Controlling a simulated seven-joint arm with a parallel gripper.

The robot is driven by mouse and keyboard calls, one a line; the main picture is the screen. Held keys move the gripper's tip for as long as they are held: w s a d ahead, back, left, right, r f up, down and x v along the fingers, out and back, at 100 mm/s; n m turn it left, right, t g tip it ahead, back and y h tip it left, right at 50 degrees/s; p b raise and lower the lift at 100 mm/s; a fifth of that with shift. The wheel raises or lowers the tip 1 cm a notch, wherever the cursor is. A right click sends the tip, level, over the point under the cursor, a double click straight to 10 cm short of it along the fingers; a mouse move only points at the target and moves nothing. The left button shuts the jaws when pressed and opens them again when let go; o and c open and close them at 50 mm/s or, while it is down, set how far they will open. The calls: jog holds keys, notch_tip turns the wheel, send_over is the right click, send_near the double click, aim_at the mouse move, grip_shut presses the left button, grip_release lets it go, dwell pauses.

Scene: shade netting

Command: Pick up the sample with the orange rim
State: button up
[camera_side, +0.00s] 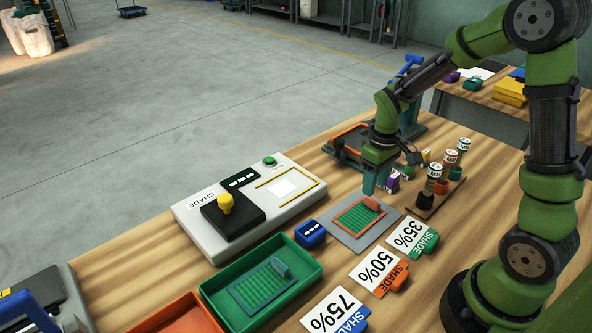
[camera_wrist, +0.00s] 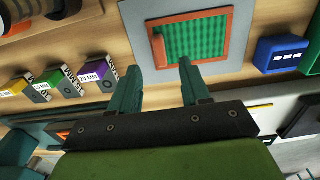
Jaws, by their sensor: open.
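The sample with the orange rim (camera_side: 357,218) is a flat green mesh piece with an orange tab at one end. It lies on a grey plate (camera_side: 342,235) on the table. In the wrist view the sample (camera_wrist: 202,40) is at the top centre, beyond the fingertips. My gripper (camera_side: 377,190) is open and empty, pointing down, above the table near the plate's far edge.
A green tray (camera_side: 212,287) holds another green sample (camera_side: 262,290) with a dark rim. A blue block (camera_side: 310,234) stands beside the plate. A white device (camera_side: 188,215) with a yellow knob is to the left. Shade cards (camera_side: 411,235) and a rack of stamps (camera_side: 425,205) are nearby.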

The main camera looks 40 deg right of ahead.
aim_at(372, 200)
notch_tip(372, 200, down, 5)
jog(key=shift+f, duration=0.1)
jog(key=shift+c, duration=0.3)
grip_shut()
